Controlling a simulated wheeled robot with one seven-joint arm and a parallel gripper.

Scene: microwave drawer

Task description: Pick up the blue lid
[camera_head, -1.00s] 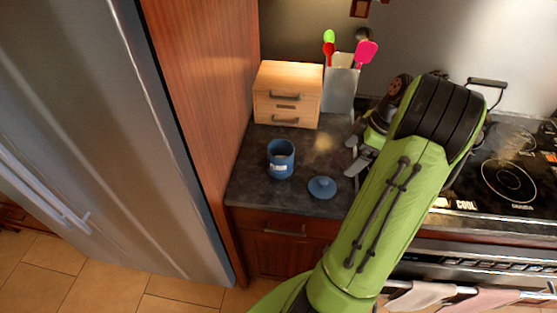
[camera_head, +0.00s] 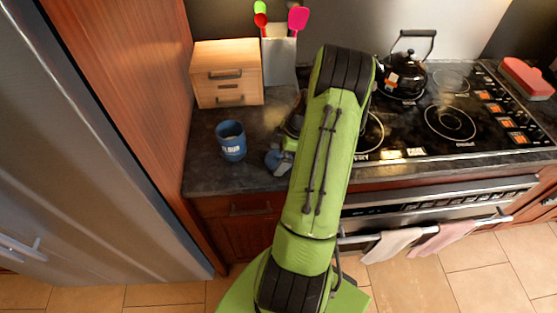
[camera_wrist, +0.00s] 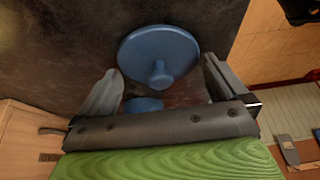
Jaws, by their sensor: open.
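The blue lid (camera_wrist: 158,48) is a round disc with a knob (camera_wrist: 160,74) in its middle. In the wrist view it lies on the dark counter just past my fingertips, with the knob facing my gripper. My gripper (camera_wrist: 163,67) is open, one finger on each side of the knob, and nothing is held. In the head view my gripper (camera_head: 277,158) is low over the counter, right of the blue flour canister (camera_head: 231,142). There my gripper and arm cover most or all of the lid. I cannot tell whether the fingers touch it.
The small wooden drawer box (camera_head: 228,75) and the utensil holder (camera_head: 279,60) stand at the back of the counter (camera_head: 207,180). A stove with a black kettle (camera_head: 403,75) is to the right. The fridge (camera_head: 95,150) is at the left.

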